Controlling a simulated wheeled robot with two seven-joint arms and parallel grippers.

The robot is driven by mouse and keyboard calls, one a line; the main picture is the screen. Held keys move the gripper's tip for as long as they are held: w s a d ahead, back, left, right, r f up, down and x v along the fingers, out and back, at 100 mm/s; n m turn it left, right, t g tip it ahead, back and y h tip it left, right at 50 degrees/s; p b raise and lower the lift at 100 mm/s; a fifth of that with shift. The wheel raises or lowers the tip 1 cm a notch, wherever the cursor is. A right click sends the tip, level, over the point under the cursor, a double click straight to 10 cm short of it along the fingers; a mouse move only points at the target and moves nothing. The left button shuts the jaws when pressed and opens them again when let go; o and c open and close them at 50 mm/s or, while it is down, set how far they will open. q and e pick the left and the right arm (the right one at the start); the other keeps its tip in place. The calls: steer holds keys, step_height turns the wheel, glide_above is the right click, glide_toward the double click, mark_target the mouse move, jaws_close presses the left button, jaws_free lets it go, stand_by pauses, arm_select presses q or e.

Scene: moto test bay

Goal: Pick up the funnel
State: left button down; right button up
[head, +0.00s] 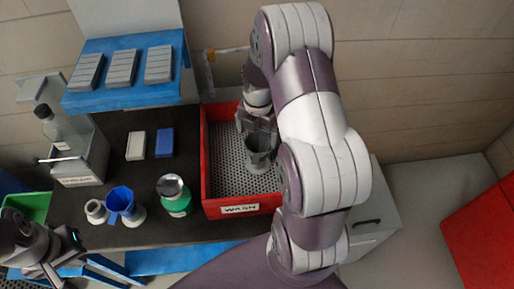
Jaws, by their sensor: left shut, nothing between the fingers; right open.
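A blue, wide-mouthed piece (120,201), which looks like the funnel, stands on the dark bench top at the front left, between two small white round pieces. A dark grey cup-like piece (259,158) stands in the red wash tray (212,207). My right gripper (257,134) points down into the tray, open, just above or around the grey piece; whether they touch is unclear. My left gripper (66,262) is at the lower left corner, shut and empty, in front of the bench edge and apart from the blue piece.
A green-filled jar (174,196) stands between the blue piece and the tray. White and blue blocks (136,145) lie behind it. A bottle (62,132) stands in a grey holder at left. A blue shelf (120,95) holds several grey blocks.

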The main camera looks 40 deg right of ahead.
mark_target(257, 145)
step_height(257, 145, down, 6)
steer(key=shift+s+a+f+p, duration=0.1)
steer(key=shift+p, duration=1)
steer(key=shift+f, duration=0.25)
steer(key=c, duration=0.8)
steer(key=shift+r, duration=0.1)
steer(key=shift+r, duration=0.2)
steer(key=r, duration=0.1)
steer(key=r+b, duration=0.2)
steer(key=r, duration=0.1)
steer(key=shift+s+d, duration=0.1)
steer(key=shift+d, duration=0.25)
steer(key=s+d+r, duration=0.2)
steer(key=r, duration=0.2)
steer(key=s+d+r+p, duration=0.1)
steer(key=s+d+r, duration=0.1)
steer(key=d+r, duration=0.1)
steer(key=s+d+r+p, duration=0.1)
steer(key=s+d+r, duration=0.2)
steer(key=r, duration=0.1)
steer(key=shift+s+d+r, duration=0.1)
steer(key=shift+r, duration=0.2)
